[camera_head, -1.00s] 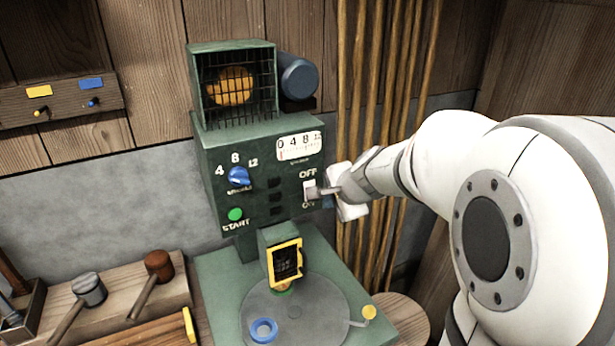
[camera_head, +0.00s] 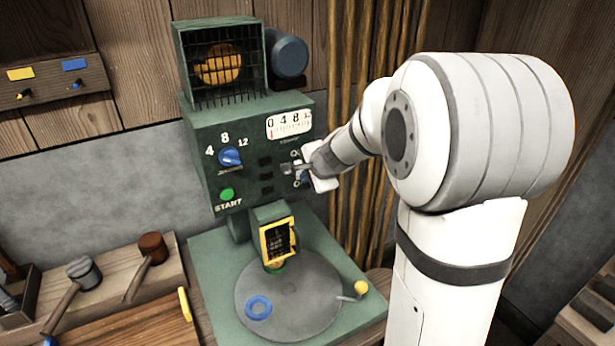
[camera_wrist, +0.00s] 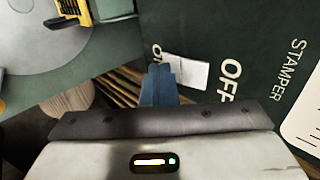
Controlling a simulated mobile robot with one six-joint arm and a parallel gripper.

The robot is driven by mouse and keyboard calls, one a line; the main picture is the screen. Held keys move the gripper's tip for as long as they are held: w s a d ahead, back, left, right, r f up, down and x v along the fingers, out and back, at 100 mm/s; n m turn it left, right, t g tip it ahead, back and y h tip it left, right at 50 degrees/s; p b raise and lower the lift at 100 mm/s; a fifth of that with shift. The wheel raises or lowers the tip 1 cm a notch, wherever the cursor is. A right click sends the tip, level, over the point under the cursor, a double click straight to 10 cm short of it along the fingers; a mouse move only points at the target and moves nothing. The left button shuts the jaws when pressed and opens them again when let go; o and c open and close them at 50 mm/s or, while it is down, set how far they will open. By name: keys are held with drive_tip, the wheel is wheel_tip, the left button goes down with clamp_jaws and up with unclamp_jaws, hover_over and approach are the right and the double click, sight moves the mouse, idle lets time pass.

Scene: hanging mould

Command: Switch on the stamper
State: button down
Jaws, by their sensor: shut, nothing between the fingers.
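The stamper is a green machine (camera_head: 203,130) with a dial, a scale and buttons on its front panel. Its white switch (camera_wrist: 193,73) shows in the wrist view, with OFF at one end and the O of another label at the other. My gripper (camera_head: 288,169) is at the panel's right side in the head view, shut and empty, and hides most of the switch and its labels there. In the wrist view its blue fingers (camera_wrist: 160,82) overlap the edge of the switch at the end away from OFF. I cannot tell whether they touch it.
The green START button (camera_head: 227,194) and blue dial (camera_head: 230,157) are on the panel's left. Below are a yellow-framed part (camera_head: 264,244), a round grey plate (camera_head: 300,308) with a blue ring (camera_head: 258,307), and a yellow-knobbed lever (camera_head: 361,287). Mallets lie at left; pipes rise behind my arm.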

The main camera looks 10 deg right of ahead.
drive_tip(key=shift+w+b, duration=0.2)
drive_tip(key=shift+b, duration=0.8)
